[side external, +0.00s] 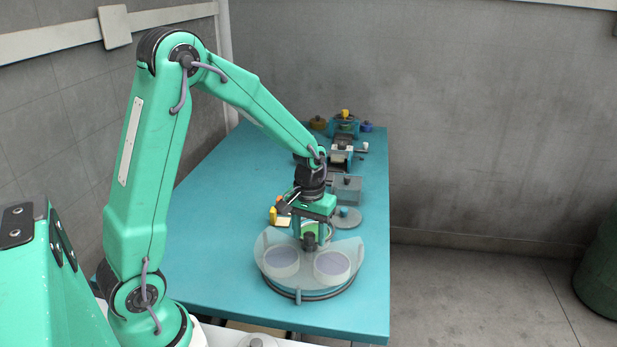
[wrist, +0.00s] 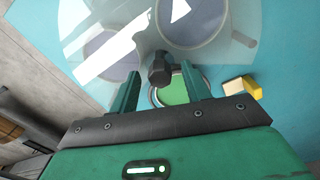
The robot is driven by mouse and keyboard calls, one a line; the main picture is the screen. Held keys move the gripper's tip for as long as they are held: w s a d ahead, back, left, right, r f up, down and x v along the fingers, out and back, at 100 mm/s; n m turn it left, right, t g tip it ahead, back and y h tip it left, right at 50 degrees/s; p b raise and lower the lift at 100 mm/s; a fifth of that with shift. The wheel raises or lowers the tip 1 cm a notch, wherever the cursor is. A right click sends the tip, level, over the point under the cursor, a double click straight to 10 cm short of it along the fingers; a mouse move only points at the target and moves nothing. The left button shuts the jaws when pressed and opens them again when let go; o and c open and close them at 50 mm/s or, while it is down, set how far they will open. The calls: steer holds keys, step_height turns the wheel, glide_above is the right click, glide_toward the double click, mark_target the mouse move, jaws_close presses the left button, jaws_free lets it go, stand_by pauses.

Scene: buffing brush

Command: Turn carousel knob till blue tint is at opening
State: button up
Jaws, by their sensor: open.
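The carousel (side external: 298,296) is a round turntable under a clear cover near the table's front. Its dark knob (side external: 310,241) stands upright at the middle; it also shows in the wrist view (wrist: 160,70). My gripper (side external: 311,237) points down with its fingers apart, one on each side of the knob. In the wrist view my gripper (wrist: 160,72) shows a gap around the knob. A green tint pot (wrist: 177,93) lies at the cover's opening, on the arm side of the knob. Two pale violet-blue pots (side external: 282,262) (side external: 332,265) sit under the cover.
A yellow and cream block (wrist: 243,87) lies beside the carousel. Behind stand a grey disc with a blue knob (side external: 345,217), a grey box (side external: 346,189) and small fixtures (side external: 342,150) at the far end. The teal table (side external: 215,215) is clear on the left.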

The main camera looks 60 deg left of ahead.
steer(key=shift+c, duration=0.5)
steer(key=c, duration=0.9)
